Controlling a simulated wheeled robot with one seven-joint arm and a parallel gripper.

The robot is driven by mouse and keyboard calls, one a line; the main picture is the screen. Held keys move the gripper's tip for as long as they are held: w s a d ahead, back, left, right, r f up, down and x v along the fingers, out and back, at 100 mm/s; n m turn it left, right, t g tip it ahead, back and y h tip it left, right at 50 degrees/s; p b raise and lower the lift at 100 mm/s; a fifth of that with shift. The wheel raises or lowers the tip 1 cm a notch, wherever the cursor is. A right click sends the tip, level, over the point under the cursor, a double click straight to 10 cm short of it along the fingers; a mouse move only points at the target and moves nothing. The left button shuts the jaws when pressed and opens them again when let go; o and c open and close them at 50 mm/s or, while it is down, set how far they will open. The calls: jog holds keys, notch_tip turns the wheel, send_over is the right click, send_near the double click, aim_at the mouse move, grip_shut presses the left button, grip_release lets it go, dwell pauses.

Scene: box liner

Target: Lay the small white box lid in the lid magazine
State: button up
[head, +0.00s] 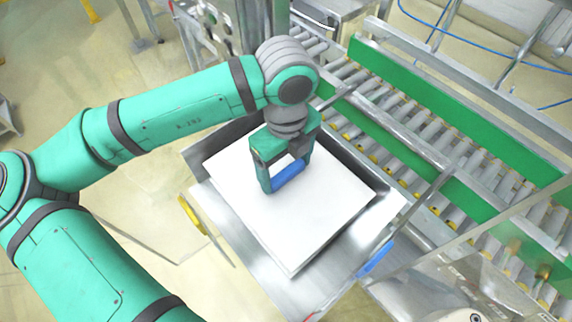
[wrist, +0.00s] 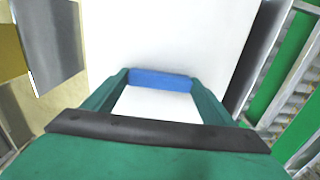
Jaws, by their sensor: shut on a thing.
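The small white box lid (head: 310,220) is a flat white panel, lying over the metal lid magazine (head: 352,252) in the head view. I cannot tell whether it rests on the magazine floor or hangs just above it. My gripper (head: 285,180) points down at the lid's middle and is shut on the blue bar (head: 289,176) at its top face. In the wrist view the blue bar (wrist: 161,78) spans between the fingertips, and the white lid (wrist: 190,35) fills the space beyond. The lid's underside is hidden.
A roller conveyor (head: 400,125) with green side rails (head: 455,125) runs along the right. A yellow tab (head: 191,214) and a blue tab (head: 375,259) sit on the magazine's sides. A clear panel stands at the lower right. Floor is open at the left.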

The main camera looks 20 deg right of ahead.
jog(key=shift+f, duration=0.35)
jog(key=o, duration=1.3)
jog(key=shift+c, duration=0.2)
jog(key=shift+r, duration=0.1)
notch_tip(320, 180, up, 13)
